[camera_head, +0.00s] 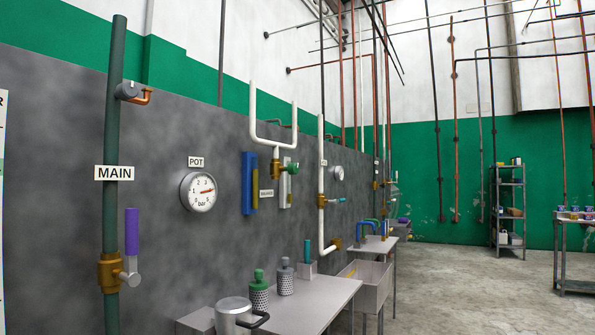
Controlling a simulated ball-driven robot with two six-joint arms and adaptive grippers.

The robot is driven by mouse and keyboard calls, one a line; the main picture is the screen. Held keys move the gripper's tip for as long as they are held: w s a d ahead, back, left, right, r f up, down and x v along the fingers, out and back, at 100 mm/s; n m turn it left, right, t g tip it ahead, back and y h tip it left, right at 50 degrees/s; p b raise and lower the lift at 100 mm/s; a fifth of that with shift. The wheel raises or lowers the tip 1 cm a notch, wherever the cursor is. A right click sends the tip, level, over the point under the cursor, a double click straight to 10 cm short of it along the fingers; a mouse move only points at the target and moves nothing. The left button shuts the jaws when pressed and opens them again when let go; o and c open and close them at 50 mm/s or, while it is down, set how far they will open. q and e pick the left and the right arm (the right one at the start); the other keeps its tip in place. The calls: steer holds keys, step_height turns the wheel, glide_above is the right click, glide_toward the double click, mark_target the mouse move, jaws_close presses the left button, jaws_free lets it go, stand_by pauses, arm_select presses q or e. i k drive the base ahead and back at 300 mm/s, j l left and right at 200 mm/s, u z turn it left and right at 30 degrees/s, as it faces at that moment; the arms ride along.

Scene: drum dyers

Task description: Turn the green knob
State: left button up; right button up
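A small green knob (293,168) sits on the side of a brass valve (276,167) on a white U-shaped pipe (253,110) against the grey wall panel. It is in the middle of the head view, some way off, beside a blue vertical fixture (246,180) and above a small label too small to read surely. A second green item, a green-topped shaker (259,290), stands on the grey table below. Neither of my grippers shows in this view.
A dark green MAIN pipe (112,160) with a purple-handled valve (131,231) stands close at left. A gauge (198,192) marked POT hangs on the panel. A grey table (312,297) with a pot (233,312) stands below. The floor (460,290) at right is clear.

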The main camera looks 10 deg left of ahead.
mark_target(293, 169)
steer(key=i+u, duration=0.1)
steer(key=u, duration=0.75)
steer(key=i+l+u, duration=0.3)
steer(key=l+u, duration=0.3)
steer(key=i+l+u, duration=0.1)
steer(key=l+u, duration=0.25)
steer(key=l, duration=0.15)
